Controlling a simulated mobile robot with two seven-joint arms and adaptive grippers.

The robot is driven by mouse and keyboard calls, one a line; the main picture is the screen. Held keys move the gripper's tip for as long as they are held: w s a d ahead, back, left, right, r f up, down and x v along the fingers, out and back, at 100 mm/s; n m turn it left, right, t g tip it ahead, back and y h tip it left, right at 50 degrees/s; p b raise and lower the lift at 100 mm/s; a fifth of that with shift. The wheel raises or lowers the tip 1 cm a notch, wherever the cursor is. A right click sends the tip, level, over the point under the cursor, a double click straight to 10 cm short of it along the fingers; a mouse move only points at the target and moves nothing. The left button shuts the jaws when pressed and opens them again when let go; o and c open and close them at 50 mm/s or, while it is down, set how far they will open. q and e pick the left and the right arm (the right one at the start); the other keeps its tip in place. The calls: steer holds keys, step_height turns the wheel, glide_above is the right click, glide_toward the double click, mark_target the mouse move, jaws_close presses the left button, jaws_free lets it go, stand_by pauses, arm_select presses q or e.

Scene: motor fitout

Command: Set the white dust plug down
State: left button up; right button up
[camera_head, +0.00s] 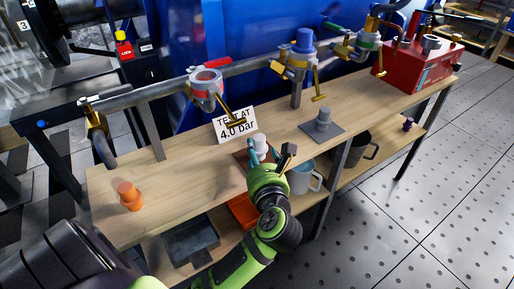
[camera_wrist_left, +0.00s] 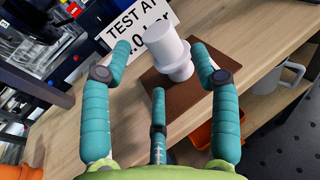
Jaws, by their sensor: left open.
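The white dust plug (camera_head: 261,144) stands upright on a brown square mat (camera_head: 240,157) on the wooden bench. In the left wrist view the plug (camera_wrist_left: 170,52) appears to rest on the brown mat (camera_wrist_left: 187,90), with its wider flange low down. My left gripper (camera_head: 262,155) is open, with its teal fingers spread on the near side of the plug. In the left wrist view the fingers of the gripper (camera_wrist_left: 160,62) show no grip on the plug; whether one touches it I cannot tell. The right gripper is not in view.
A "TEST AT 4.0 bar" sign (camera_head: 234,122) stands just behind the mat. A pipe with valves (camera_head: 207,88) runs above the bench. An orange plug (camera_head: 129,195) is at left, a grey plug (camera_head: 323,119) on a dark mat at right. A mug (camera_head: 301,178) is below.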

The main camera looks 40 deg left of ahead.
arm_select(q)
steer(key=f+v, duration=0.1)
steer(key=v, duration=0.6)
steer(key=w+d+m+t+h, duration=0.45)
steer(key=d+m+t, duration=0.4)
steer(key=m, duration=0.85)
steer(key=s+d+f+m+g+h, duration=0.1)
steer(key=d+f+m+g+h, duration=0.4)
steer(key=f+m, duration=0.55)
steer(key=d+f+m+h, duration=0.2)
steer(key=f+m+h, duration=0.4)
steer(key=f+m, duration=0.4)
steer(key=s+a+f+m+g, duration=0.1)
steer(key=s+f+m+g, duration=0.25)
steer(key=f, duration=0.45)
steer(key=s+a+f+m+g, duration=0.2)
steer(key=s+f+g, duration=0.15)
steer(key=f, duration=0.45)
steer(key=s+a+f+m+g+y, duration=0.4)
steer(key=s+a+f, duration=0.4)
steer(key=s, duration=0.5)
step_height(320, 180, down, 3)
steer(key=shift+s+r+g, duration=0.15)
steer(key=shift+s+g, duration=0.15)
steer(key=shift+g, duration=0.25)
